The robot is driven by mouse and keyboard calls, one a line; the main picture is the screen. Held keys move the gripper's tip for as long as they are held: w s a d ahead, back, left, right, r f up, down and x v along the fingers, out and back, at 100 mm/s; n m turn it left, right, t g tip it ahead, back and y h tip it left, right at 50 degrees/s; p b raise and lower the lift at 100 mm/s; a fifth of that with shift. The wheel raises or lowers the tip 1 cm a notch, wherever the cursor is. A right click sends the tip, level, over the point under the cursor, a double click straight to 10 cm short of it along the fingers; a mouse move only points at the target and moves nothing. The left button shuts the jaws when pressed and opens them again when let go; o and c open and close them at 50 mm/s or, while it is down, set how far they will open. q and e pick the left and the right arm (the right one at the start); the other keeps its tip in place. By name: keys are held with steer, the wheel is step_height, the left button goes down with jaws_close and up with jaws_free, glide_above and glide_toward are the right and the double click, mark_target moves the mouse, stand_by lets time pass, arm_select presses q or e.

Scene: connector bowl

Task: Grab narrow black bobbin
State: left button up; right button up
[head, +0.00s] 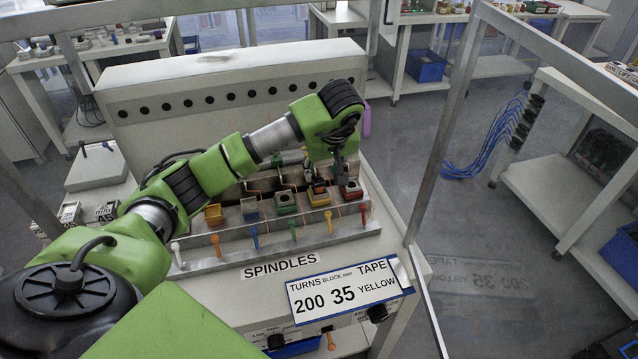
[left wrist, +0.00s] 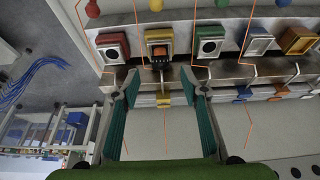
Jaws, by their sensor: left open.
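A small black piece with an orange band (left wrist: 160,54), which looks like the narrow black bobbin, stands at the yellow block (left wrist: 151,36) in the left wrist view. In the head view the yellow block (head: 320,199) is in the row of coloured blocks, second from the right. My left gripper (head: 324,172) is above the right end of this row. Its fingers (left wrist: 160,86) are spread wide and appear on both sides of the black piece in the picture. Nothing is held between them. I cannot tell the exact gap to the piece. My right gripper is out of view.
A red block (head: 351,192) is right of the yellow one, a green block (head: 286,204) left of it. Coloured spindles (head: 329,220) stand along the front ledge. A raised grey panel (head: 230,85) with a row of holes stands behind. A metal frame post (head: 443,120) rises at right.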

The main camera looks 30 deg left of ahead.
mark_target(319, 182)
arm_select(q)
steer(key=shift+w+a+f, duration=0.1)
steer(key=shift+w+f, duration=0.25)
steer(key=shift+f, duration=0.4)
steer(key=shift+s+p+x, duration=0.2)
steer(key=shift+p+x, duration=0.75)
steer(key=shift+x, duration=1.4)
steer(key=shift+a+f, duration=0.2)
steer(key=shift+f, duration=0.05)
steer(key=shift+w, duration=0.1)
steer(key=c, duration=1)
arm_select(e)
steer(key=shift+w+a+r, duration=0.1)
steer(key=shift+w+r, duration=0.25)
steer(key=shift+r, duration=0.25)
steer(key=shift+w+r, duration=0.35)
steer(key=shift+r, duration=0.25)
